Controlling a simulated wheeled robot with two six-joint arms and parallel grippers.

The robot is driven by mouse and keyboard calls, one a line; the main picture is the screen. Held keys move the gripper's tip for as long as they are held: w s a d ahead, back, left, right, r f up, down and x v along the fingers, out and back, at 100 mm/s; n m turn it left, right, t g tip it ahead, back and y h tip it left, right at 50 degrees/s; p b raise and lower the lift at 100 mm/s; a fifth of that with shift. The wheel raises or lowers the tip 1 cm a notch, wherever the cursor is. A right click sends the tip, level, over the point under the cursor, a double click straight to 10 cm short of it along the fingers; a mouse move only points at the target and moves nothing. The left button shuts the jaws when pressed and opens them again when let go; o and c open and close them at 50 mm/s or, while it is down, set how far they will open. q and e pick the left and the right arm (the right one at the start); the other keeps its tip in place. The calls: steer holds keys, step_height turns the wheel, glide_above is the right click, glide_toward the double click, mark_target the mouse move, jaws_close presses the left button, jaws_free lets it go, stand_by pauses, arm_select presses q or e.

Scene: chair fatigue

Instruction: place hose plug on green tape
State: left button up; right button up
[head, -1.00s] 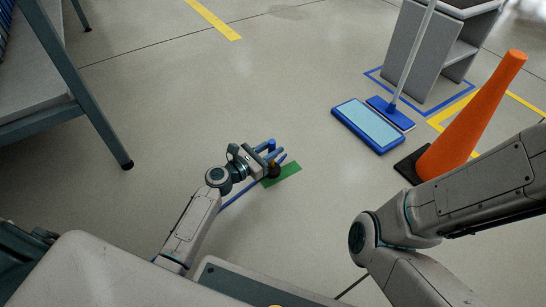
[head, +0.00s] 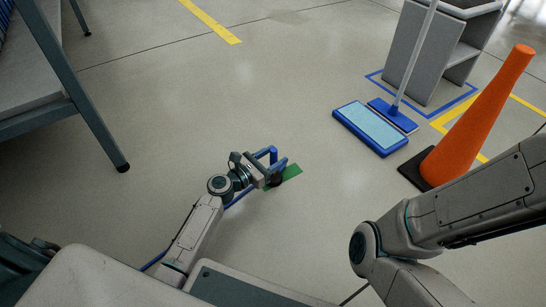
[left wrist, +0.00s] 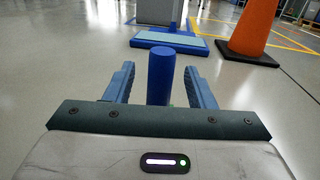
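The hose plug (head: 273,156) shows as an upright blue cylinder between my left gripper's fingers. In the left wrist view the plug (left wrist: 160,76) stands with a gap to the finger on each side. My left gripper (head: 274,163) is open around it, low over the floor. The green tape (head: 292,172) lies on the floor directly by the gripper. The gripper covers its left end, with a dark round shape there. I cannot tell whether the plug rests on the tape. My right gripper is out of view.
A blue-framed mop pad (head: 370,128) and mop head (head: 392,114) lie farther back right. An orange cone (head: 478,120) stands to their right, near a grey shelf unit (head: 436,60). A table leg (head: 92,105) stands at left. The floor between is clear.

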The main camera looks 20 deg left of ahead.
arm_select(q)
steer(key=shift+r, duration=0.1)
steer(key=shift+s+a, duration=0.1)
steer(key=shift+s, duration=0.1)
steer(key=p+v, duration=0.3)
steer(key=v, duration=0.8)
steer(key=shift+s+a, duration=0.2)
